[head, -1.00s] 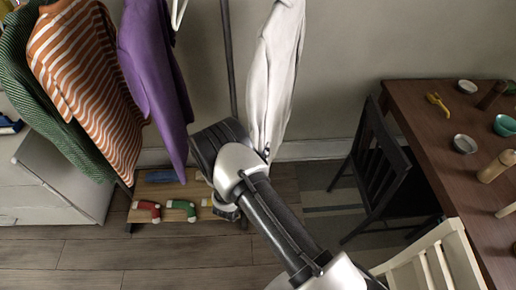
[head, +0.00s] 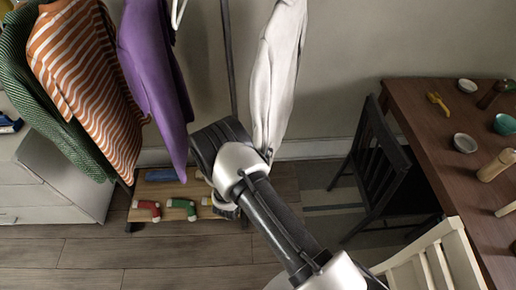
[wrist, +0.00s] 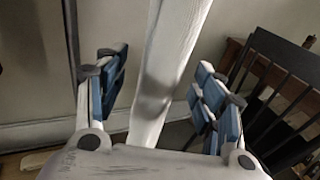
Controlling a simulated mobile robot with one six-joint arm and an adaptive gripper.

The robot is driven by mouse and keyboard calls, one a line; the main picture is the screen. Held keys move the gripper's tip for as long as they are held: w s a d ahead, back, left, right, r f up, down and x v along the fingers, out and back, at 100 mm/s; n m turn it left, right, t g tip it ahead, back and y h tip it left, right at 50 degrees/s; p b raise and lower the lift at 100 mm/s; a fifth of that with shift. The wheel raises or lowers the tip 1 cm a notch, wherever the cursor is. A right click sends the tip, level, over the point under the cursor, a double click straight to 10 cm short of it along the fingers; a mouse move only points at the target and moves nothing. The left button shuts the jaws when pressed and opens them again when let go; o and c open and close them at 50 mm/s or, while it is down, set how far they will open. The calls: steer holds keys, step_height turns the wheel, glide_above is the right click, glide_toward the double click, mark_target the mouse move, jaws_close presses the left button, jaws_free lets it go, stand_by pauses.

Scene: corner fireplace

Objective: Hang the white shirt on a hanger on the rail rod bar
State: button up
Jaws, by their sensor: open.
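The white shirt (head: 277,70) hangs edge-on in the upper middle of the head view, just right of the rack's dark upright. Its top, its hanger and the rail bar are out of view. In the wrist view the shirt (wrist: 168,70) runs down between the two blue-padded fingers of my gripper (wrist: 160,95). The fingers stand apart, with a gap on each side of the cloth. In the head view my arm reaches up to the shirt's lower part, and the wrist hides the fingers there.
A purple garment (head: 152,80), an orange striped shirt (head: 85,80) and a green garment (head: 40,85) hang at left. Red and green socks (head: 180,210) lie on a low shelf. A dark chair (head: 385,165) and a table (head: 425,110) with dishes stand right. A white chair (head: 435,265) is near.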

steer(key=shift+f, duration=0.1)
steer(key=v, duration=1.2)
steer(key=s+d+r+m+g+h, duration=0.3)
steer(key=d+r+m+g, duration=0.3)
steer(key=d+r+m, duration=0.3)
steer(key=s+d+r+m+g+h, duration=0.3)
steer(key=d+r+m+g, duration=0.35)
steer(key=d+r, duration=0.4)
steer(key=s+d+r+m+g+y, duration=0.1)
steer(key=s+r+m+g+y, duration=0.1)
steer(key=s+r+m+y, duration=0.25)
steer(key=s+d+r+m+g+y, duration=0.1)
steer(key=s+r+m+y, duration=0.15)
steer(key=s+m, duration=0.4)
steer(key=s+a+r+m+t+y, duration=0.4)
steer(key=s+a+r+y, duration=0.1)
steer(key=s+a+y, duration=0.1)
steer(key=shift+s+r+t, duration=0.35)
steer(key=shift+s, duration=0.15)
steer(key=shift+a+m, duration=0.15)
steer(key=shift+m, duration=0.1)
